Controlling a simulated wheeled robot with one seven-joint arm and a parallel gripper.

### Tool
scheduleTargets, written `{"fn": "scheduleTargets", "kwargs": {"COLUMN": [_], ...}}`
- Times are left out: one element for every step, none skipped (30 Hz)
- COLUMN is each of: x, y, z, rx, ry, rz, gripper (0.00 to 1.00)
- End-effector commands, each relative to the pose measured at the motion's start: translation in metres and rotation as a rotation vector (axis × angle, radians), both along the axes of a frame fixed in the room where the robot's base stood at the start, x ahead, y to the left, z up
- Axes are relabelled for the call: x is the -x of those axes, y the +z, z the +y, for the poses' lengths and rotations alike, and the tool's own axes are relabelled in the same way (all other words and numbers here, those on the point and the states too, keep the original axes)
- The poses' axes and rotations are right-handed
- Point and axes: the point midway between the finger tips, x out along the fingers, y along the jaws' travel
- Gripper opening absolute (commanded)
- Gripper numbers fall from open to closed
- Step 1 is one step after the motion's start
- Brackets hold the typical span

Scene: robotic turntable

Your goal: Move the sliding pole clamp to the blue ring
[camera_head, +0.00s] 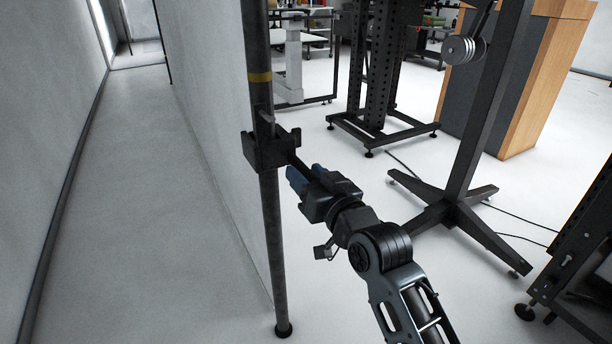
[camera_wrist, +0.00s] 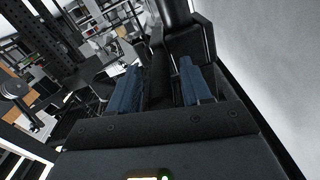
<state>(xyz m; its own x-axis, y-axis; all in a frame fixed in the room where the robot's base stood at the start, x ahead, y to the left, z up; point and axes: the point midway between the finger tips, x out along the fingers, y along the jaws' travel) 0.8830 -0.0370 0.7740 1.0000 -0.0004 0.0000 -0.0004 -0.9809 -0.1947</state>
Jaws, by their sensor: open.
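The sliding pole clamp (camera_head: 270,151) is a black block around a dark upright pole (camera_head: 270,225). A thin dark bar sticks out from the clamp towards my gripper. My gripper (camera_head: 306,174) is just right of and below the clamp, its blue fingers open and pointing at it. In the wrist view, the clamp (camera_wrist: 190,38) is ahead of the fingers (camera_wrist: 160,78), and a dark part of it shows between them; I cannot tell whether they touch. I see no blue ring.
A grey wall (camera_head: 205,90) stands close behind the pole on the left. A black stand with spread feet (camera_head: 455,195) is to the right, with a wooden cabinet (camera_head: 545,75) behind. A perforated black rack (camera_head: 378,75) stands farther back. Pale floor is clear at left.

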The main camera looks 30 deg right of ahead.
Motion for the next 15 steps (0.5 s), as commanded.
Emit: {"fn": "scheduleTargets", "kwargs": {"x": [-0.004, -0.0054, -0.0067, -0.0074, -0.0078, -0.0081, -0.0081, -0.0081, -0.008, -0.008, -0.0079, -0.0079, -0.0079, -0.0078, -0.0078], "y": [0.0003, 0.0001, -0.0002, -0.0002, -0.0002, -0.0002, -0.0001, 0.0, 0.0, 0.0, 0.0, 0.0001, 0.0001, 0.0001, 0.0001], "z": [0.0001, 0.0002, 0.0002, 0.0002, 0.0002, 0.0002, 0.0003, 0.0003, 0.0003, 0.0003, 0.0003, 0.0003, 0.0003, 0.0003, 0.0003], "rx": [0.0, 0.0, 0.0, 0.0, 0.0, -0.001, -0.001, -0.001, -0.001, -0.001, 0.0, 0.0, 0.0, 0.0, 0.0], "ry": [0.001, 0.0, 0.0, 0.0, 0.0, 0.0, 0.0, 0.0, 0.0, 0.0, 0.0, 0.0, 0.0, 0.0, 0.0], "rz": [-0.001, 0.0, 0.0, 0.0, 0.001, 0.001, 0.001, 0.001, 0.001, 0.001, 0.001, 0.001, 0.0, 0.0, 0.0], "gripper": [0.48, 0.48, 0.48, 0.48, 0.48, 0.48, 0.48, 0.48, 0.48, 0.48, 0.48, 0.47, 0.44, 0.41, 0.37]}}
